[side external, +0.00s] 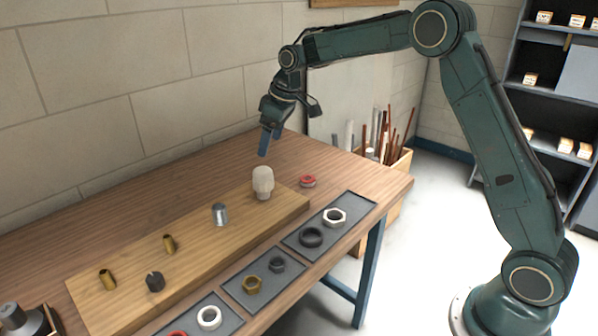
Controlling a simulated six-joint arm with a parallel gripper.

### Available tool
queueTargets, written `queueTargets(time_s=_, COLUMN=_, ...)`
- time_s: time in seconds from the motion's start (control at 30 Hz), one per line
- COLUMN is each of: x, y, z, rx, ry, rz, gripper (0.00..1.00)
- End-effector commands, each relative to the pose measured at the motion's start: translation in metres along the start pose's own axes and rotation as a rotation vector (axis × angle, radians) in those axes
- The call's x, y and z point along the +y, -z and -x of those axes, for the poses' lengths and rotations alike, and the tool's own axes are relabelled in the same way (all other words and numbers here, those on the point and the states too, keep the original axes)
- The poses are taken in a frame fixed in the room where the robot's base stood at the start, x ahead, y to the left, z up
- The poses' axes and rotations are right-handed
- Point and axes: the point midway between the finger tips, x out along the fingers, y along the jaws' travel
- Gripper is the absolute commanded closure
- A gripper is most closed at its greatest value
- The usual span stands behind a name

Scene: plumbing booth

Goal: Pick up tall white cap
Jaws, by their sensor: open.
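The tall white cap (263,182) stands upright near the right end of a wooden board on the workbench. It is off-white, with a wide rounded top and a narrower lower part. My gripper (265,148) hangs above the cap, its blue fingers pointing down. It is open and empty, with a small gap between the fingertips and the cap's top. The fingers overlap in this view, so the space between them is hard to see.
The board (190,244) also carries a grey metal cylinder (220,214), brass pieces (169,243) and a dark knob (155,281). Dark trays (359,213) with rings and nuts lie in front. A red ring (307,181) sits right of the board. The bench behind is clear.

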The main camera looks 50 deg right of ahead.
Motion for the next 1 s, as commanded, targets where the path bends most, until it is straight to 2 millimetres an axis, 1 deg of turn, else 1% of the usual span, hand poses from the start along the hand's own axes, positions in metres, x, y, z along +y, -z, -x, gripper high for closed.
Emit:
queueTargets(time_s=0.03, x=-0.001, y=-0.001, z=-0.008, rx=-0.003, ry=0.002, rz=0.0, gripper=0.22)
queueTargets(time_s=0.3, x=-0.001, y=-0.001, z=-0.048, rx=-0.004, ry=0.002, rz=0.001, gripper=0.22)
queueTargets(time_s=0.43, x=-0.001, y=0.0, z=-0.063, rx=-0.002, ry=0.002, rz=0.001, gripper=0.22)
queueTargets(time_s=0.6, x=-0.001, y=0.0, z=-0.071, rx=0.0, ry=0.0, rz=0.001, gripper=0.22)
queueTargets(time_s=0.87, x=0.0, y=0.0, z=-0.074, rx=-0.001, ry=0.0, rz=0.001, gripper=0.22)
queueTargets(time_s=1.0, x=0.0, y=-0.001, z=-0.085, rx=-0.003, ry=0.001, rz=0.0, gripper=0.22)
